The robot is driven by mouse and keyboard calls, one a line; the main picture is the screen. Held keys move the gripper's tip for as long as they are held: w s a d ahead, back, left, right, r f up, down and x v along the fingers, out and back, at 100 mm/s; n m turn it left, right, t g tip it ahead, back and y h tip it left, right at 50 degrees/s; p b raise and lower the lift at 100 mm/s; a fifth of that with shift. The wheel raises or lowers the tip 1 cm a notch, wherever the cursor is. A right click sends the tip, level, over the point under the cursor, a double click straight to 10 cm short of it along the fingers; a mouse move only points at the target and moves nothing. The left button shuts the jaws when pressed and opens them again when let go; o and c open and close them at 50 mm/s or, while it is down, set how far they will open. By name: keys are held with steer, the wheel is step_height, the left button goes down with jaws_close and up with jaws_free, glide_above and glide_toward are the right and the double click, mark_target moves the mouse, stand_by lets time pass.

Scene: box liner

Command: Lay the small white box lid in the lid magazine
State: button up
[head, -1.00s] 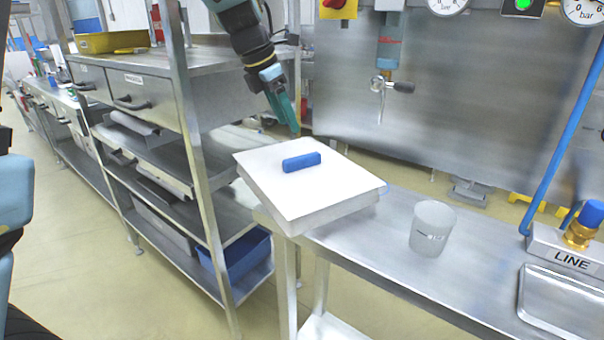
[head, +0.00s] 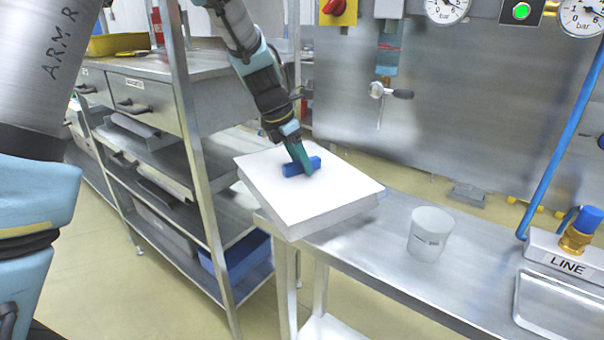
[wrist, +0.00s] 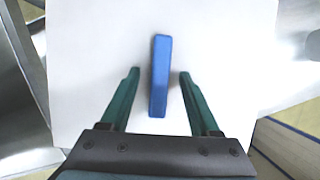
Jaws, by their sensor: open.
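The white box lid (head: 335,190) is a flat, thick square slab at the left end of the steel bench, its near left corner sticking out past the bench edge. A blue bar handle (head: 291,170) stands in the middle of its top. My gripper (head: 306,170) is at the handle, pointing down and tilted. In the wrist view, the open green fingers (wrist: 158,76) stand on either side of the blue handle (wrist: 160,85), with a gap on each side. The lid top (wrist: 85,65) fills most of that view. I cannot make out the lid magazine.
A translucent beaker (head: 430,234) stands on the bench (head: 385,250) right of the lid. A metal tray (head: 560,310) and a LINE block (head: 568,262) with a blue hose are further right. A steel shelf rack (head: 195,150) stands close on the left.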

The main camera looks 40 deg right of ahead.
steer(key=shift+f, duration=0.2)
stand_by(0.4)
jaws_close()
stand_by(0.3)
